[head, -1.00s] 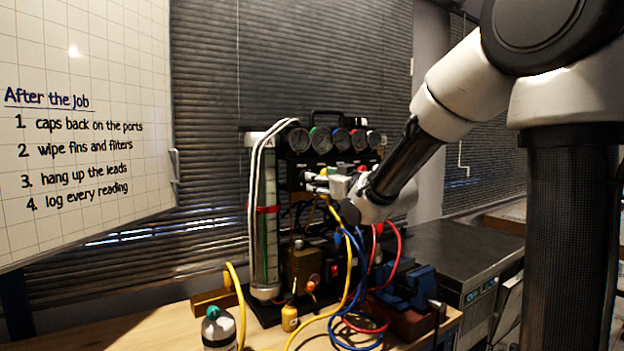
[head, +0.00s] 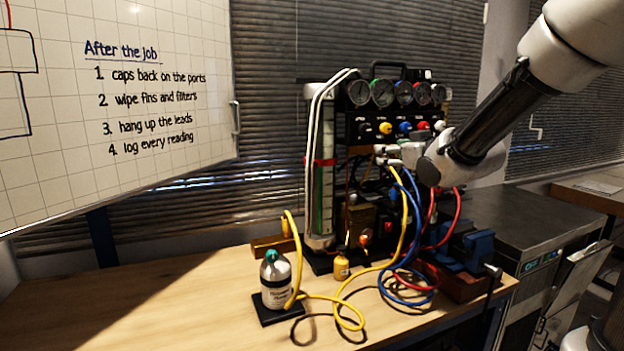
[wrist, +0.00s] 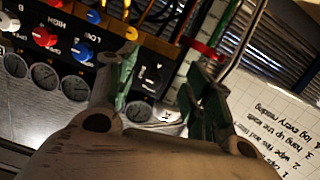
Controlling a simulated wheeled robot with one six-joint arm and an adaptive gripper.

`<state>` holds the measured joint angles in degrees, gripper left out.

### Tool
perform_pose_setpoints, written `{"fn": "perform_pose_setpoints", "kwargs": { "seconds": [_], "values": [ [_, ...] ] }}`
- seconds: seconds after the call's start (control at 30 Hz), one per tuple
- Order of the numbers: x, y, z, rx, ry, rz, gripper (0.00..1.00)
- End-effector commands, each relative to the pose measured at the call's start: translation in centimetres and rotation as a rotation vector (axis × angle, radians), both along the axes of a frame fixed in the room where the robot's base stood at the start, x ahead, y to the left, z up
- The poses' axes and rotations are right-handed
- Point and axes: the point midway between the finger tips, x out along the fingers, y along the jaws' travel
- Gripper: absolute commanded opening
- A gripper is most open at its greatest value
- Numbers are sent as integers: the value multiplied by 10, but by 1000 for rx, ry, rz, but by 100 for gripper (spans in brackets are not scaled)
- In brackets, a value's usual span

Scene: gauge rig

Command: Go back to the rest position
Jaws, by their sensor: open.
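My gripper (head: 384,155) is in front of the gauge rig (head: 350,128), a little below its row of coloured knobs. In the wrist view its two fingers (wrist: 165,82) stand apart with nothing between them. The rig has several round gauges (head: 383,93) along its top and a tall clear tube (head: 322,190) at its left. In the wrist view the rig's knobs (wrist: 45,37) and gauges (wrist: 75,88) appear upside down, beyond the left finger. I cannot tell whether the fingertips touch the rig.
Yellow, blue and red hoses (head: 405,230) hang below my gripper and loop onto the bench (head: 200,300). A labelled bottle (head: 275,280) stands on a dark pad at the front. A blue vise (head: 470,248) is at right. The bench's left part is clear. A whiteboard (head: 60,120) hangs at left.

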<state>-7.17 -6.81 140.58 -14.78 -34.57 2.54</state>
Motion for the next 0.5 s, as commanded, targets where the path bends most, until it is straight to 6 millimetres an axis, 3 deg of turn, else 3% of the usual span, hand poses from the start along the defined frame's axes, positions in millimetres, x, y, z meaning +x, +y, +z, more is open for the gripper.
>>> {"fn": "perform_pose_setpoints", "kwargs": {
  "seconds": [0.1,0.2,0.33,0.5],
  "values": [
    [-22,-22,-65,-65,275,-72,51],
    [-70,-47,-105,-111,524,-144,51],
    [-152,-75,-130,-136,814,-226,51],
    [-270,-93,-129,-109,1099,-294,51]
  ]
}}
